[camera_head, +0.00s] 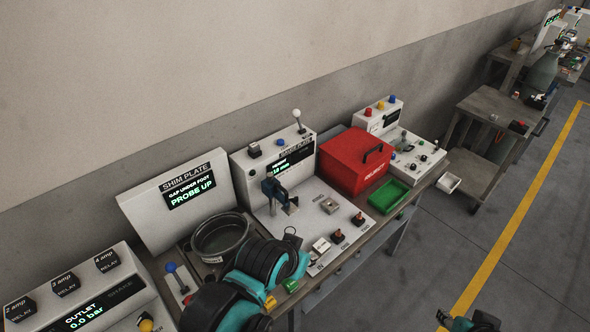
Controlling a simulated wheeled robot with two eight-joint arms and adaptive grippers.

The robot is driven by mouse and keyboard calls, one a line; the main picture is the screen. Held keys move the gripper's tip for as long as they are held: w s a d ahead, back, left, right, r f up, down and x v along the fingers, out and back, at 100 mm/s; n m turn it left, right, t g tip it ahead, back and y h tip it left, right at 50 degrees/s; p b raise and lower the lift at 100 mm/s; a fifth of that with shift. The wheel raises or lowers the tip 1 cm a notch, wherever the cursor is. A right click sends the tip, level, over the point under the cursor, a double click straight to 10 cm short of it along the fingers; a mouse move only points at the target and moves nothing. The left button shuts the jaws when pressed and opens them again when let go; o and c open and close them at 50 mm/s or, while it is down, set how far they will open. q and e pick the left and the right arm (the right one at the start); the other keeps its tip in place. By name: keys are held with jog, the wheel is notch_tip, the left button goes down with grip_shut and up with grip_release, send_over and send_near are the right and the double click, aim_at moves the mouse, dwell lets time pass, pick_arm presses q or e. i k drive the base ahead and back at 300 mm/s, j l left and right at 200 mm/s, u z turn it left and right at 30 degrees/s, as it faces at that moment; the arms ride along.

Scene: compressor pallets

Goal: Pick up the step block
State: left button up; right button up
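A small grey metal block (330,205) with a dark mark on top sits on the white gauge plate station (316,190). It looks like the step block, but its steps are too small to make out. My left arm comes in from the bottom, its black and teal wrist in front of the bench. My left gripper (292,238) is near the gauge plate's front left corner, apart from the block; its fingers are not clear. A black and teal part of my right arm, likely the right gripper (472,321), shows at the bottom edge, away from the bench.
A blue and black gauge (273,190) stands left of the block. A red box (354,161) and green tray (388,195) are to the right. A dark round pan (221,237) is left.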

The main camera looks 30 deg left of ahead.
aim_at(322, 248)
jog(key=i+u, duration=0.15)
jog(key=u, duration=0.2)
jog(key=i+l+u, duration=0.15)
jog(key=u, duration=0.2)
jog(key=i+l+u, duration=0.15)
jog(key=u, duration=0.2)
